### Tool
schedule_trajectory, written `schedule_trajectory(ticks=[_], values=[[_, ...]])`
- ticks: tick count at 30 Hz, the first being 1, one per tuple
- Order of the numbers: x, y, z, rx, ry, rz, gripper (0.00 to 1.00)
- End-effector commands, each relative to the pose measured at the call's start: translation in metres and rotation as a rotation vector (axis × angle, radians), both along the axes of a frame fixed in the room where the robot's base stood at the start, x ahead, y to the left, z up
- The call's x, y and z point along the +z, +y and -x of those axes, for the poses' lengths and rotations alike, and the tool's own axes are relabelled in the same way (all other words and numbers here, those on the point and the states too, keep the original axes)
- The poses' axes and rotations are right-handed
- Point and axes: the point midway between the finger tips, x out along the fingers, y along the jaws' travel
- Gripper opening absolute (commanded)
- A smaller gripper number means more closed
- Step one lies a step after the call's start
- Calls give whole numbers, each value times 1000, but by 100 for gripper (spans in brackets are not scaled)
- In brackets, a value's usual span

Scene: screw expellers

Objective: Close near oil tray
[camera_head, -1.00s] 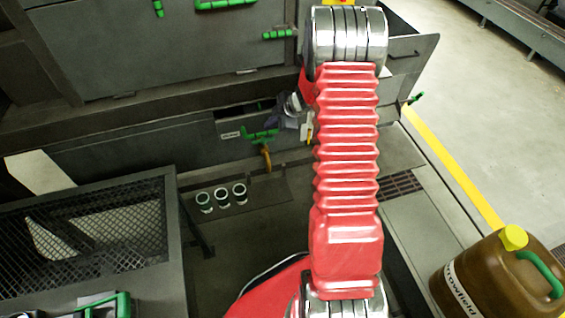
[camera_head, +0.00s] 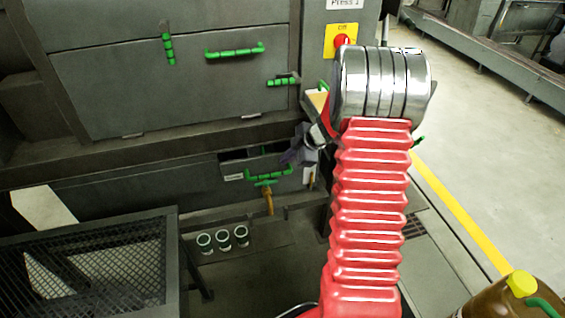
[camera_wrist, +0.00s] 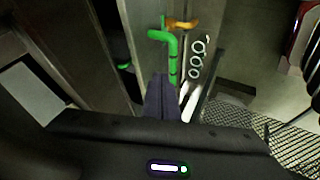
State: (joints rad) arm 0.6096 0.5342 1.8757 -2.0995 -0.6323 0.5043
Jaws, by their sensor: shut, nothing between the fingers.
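The near oil tray (camera_head: 242,171) is a grey drawer-like box low in the press, with a white label and a green handle (camera_head: 268,173). A dark gap shows above its front, so it stands partly open. My gripper (camera_head: 292,157) is shut and empty, at the tray's upper right end, close to the handle. In the wrist view the dark fingers (camera_wrist: 163,96) point at the tray's edge, just below the green handle (camera_wrist: 171,58). I cannot tell whether they touch the tray.
An orange tap (camera_head: 268,203) hangs below the tray. Several small green-rimmed cups (camera_head: 223,239) stand on the floor plate. A mesh-topped frame (camera_head: 90,265) fills the lower left. A brown canister (camera_head: 500,300) stands at the lower right. Open floor lies beyond the yellow line (camera_head: 450,205).

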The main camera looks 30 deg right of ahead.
Motion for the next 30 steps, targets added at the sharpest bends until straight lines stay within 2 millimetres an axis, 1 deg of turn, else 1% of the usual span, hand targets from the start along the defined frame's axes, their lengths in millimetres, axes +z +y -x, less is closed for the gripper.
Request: schedule_trajectory(ticks=[11,14,17,20,23,24,26,27,30], values=[[2,2,-2,2,-3,1,0],[9,3,-5,-9,-18,10,0],[23,5,-12,-36,-47,24,0],[46,7,-22,-85,-96,46,0],[79,11,-32,-157,-160,73,0],[94,12,-36,-192,-187,83,0],[116,14,-38,-245,-225,97,0],[130,16,-39,-281,-248,105,0],[162,20,-36,-372,-297,118,0]])
